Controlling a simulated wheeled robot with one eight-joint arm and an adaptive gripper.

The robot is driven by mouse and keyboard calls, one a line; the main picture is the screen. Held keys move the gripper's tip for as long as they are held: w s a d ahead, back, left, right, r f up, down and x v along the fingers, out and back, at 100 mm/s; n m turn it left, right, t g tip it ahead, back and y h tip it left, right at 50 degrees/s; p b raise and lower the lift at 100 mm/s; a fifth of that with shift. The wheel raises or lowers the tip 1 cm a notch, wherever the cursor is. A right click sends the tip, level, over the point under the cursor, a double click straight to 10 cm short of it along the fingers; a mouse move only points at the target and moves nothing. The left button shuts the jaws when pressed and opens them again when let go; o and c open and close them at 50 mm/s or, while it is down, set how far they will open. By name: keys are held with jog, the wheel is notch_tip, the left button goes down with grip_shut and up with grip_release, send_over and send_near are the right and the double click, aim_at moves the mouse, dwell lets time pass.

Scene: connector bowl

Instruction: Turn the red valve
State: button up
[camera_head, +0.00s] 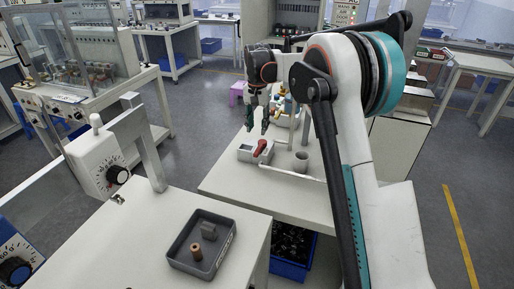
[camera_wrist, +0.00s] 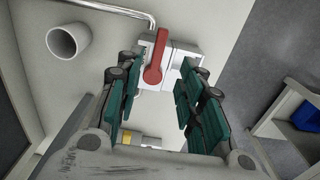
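The red valve handle (camera_wrist: 156,58) sits on a small white block (camera_wrist: 181,54) with a metal pipe running into it. In the wrist view the handle lies ahead of my open fingers and near the line between them, a little closer to the left finger. My gripper (camera_wrist: 156,82) has green pads set wide apart with nothing between them. In the head view the red valve (camera_head: 262,148) is small, on the white table, and my gripper (camera_head: 258,120) is above and beside it. I cannot tell the exact gap between fingers and handle.
A grey cup (camera_wrist: 68,41) stands left of the valve. The pipe (camera_head: 296,174) runs along the white table (camera_head: 232,186). A grey tray (camera_head: 180,262) with two small parts lies on the nearer table. Colourful items sit behind my gripper. Grey floor is open at right.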

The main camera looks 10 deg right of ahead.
aim_at(257, 150)
notch_tip(257, 150, down, 10)
jog(key=b, duration=0.2)
jog(key=shift+f+b, duration=0.25)
jog(key=shift+b, duration=0.15)
jog(key=shift+c, duration=0.6)
grip_shut()
